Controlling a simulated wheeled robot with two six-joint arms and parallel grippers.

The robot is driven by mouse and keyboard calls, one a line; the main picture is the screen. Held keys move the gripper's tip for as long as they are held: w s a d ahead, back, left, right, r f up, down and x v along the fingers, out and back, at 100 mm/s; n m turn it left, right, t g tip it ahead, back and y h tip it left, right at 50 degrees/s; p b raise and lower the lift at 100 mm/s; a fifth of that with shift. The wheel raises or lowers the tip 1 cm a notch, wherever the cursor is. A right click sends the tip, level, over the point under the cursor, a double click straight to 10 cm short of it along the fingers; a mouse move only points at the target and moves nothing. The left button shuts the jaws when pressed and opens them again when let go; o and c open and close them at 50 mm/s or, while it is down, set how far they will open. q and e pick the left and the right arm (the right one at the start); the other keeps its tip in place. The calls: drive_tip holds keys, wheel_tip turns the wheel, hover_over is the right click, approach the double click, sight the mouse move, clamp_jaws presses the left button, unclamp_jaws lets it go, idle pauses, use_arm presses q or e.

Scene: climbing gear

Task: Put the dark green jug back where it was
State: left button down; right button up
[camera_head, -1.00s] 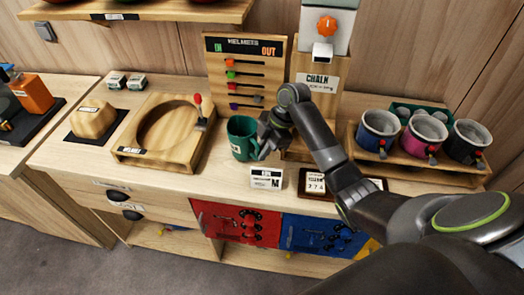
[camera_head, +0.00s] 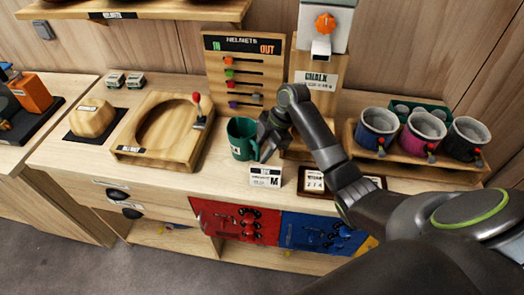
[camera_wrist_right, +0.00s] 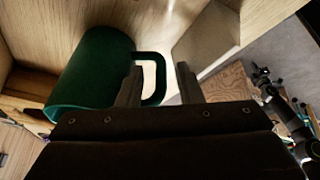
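The dark green jug (camera_head: 240,139) stands upright on the wooden counter, in front of the helmet board. In the right wrist view the jug (camera_wrist_right: 92,72) fills the left side, with its handle (camera_wrist_right: 160,78) pointing toward my right gripper. My right gripper (camera_head: 264,148) is at the handle side of the jug. In the wrist view the two fingers (camera_wrist_right: 160,84) are apart, and the handle's outer bar shows between them. I cannot tell whether a finger touches it. My left gripper is out of view.
A wooden tray with a round recess (camera_head: 167,132) lies left of the jug. A white card (camera_head: 265,176) stands just in front. The chalk dispenser (camera_head: 318,75) rises behind my right arm. Several mugs sit in a wooden rack (camera_head: 408,165) at right.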

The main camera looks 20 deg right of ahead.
drive_tip(key=b+v, duration=0.2)
drive_tip(key=v, duration=0.9)
drive_tip(key=shift+r, duration=0.25)
